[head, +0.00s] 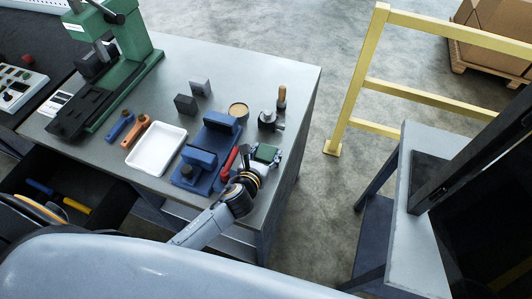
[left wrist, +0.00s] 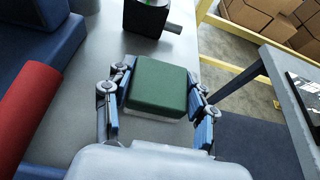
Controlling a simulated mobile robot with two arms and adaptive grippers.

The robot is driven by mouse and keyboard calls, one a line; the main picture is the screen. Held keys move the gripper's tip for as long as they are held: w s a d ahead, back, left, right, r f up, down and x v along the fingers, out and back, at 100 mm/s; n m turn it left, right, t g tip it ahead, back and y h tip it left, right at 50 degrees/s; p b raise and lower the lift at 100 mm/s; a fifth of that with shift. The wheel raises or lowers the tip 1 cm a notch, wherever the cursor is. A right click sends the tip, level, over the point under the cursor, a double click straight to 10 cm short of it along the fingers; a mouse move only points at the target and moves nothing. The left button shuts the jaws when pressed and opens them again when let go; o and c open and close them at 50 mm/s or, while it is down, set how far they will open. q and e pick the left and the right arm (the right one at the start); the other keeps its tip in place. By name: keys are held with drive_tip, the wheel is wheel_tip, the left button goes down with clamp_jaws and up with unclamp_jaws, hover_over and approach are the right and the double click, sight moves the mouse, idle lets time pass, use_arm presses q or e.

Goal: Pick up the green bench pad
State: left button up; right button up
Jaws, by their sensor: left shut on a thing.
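The green bench pad (head: 266,153) is a small block near the right front edge of the grey workbench (head: 262,72). In the left wrist view the pad (left wrist: 158,85) has a dark green top and a paler lower edge. My left gripper (head: 263,158) reaches it from the front, with one finger on each side. In the left wrist view the gripper (left wrist: 158,104) is shut on the pad's two sides. I cannot tell whether the pad still touches the bench. My right gripper is not in view.
A blue vise (head: 206,158) with a red handle (head: 229,163) stands close left of the pad. A dark fitting (head: 268,121) and a wooden-handled tool (head: 282,97) stand behind it. A white tray (head: 157,149) lies further left. A yellow rail (head: 372,60) stands beyond the bench.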

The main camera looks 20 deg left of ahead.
sight(266, 152)
use_arm(q)
drive_tip(key=shift+r, duration=0.45)
wheel_tip(266, 152, up, 3)
drive_tip(key=shift+a+f, duration=0.1)
drive_tip(key=shift+f, duration=0.05)
drive_tip(key=s+a+r+b, duration=0.2)
drive_tip(key=s+a+r, duration=0.4)
drive_tip(key=a+r, duration=0.45)
drive_tip(key=d+r+b, duration=0.3)
drive_tip(key=d+b, duration=0.1)
drive_tip(key=d, duration=0.3)
drive_tip(key=shift+s+r, duration=0.15)
drive_tip(key=shift+r, duration=0.15)
